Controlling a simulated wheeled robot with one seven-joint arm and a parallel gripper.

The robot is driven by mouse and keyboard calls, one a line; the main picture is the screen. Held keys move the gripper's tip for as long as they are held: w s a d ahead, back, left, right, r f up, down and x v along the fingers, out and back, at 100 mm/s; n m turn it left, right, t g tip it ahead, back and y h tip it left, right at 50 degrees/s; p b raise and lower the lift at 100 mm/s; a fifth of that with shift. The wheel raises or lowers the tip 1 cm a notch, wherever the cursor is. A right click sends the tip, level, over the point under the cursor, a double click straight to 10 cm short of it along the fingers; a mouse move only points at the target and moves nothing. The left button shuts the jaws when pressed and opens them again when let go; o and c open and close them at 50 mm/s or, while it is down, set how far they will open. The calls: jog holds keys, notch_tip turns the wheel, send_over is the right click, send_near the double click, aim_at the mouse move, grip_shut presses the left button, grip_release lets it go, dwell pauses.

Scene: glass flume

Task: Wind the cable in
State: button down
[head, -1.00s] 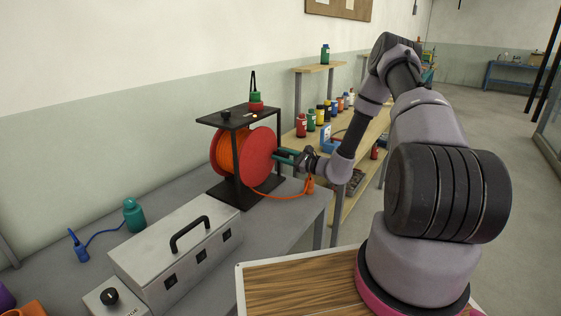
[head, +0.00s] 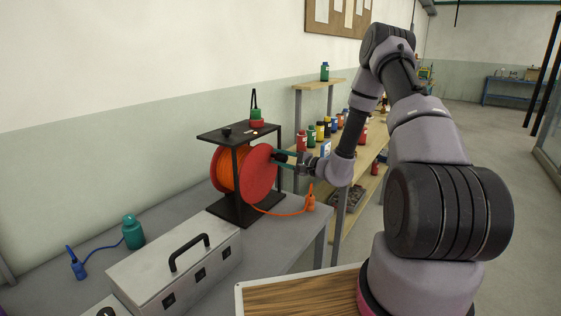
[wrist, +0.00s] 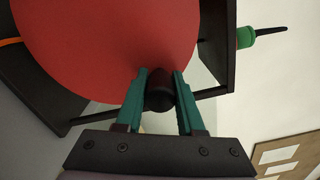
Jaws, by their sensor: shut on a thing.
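The cable reel has a red disc (head: 262,172) facing me and orange cable (head: 227,170) wound behind it, in a black frame (head: 236,205) on the grey bench. A loose run of orange cable leaves the reel low down and ends in an orange plug (head: 310,202) near the bench's right edge. My gripper (head: 281,157) is at the disc's right side. In the wrist view my gripper (wrist: 160,88) has its green fingers shut on a black crank knob (wrist: 160,97) in front of the red disc (wrist: 105,45).
A green and red thing (head: 257,120) stands on top of the frame. A grey metal box (head: 175,265) with a black handle stands in front of the reel. Shelves with several bottles (head: 324,130) stand behind my arm.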

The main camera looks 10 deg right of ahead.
jog(key=shift+s+a+r+n, duration=0.1)
jog(key=shift+s+r+n, duration=0.05)
jog(key=shift+n, duration=0.15)
dwell(0.4)
jog(key=c, duration=0.5)
grip_release()
jog(key=v, duration=1)
jog(key=shift+s+d+r, duration=0.1)
jog(key=shift+s+d, duration=0.15)
jog(key=shift+s, duration=0.05)
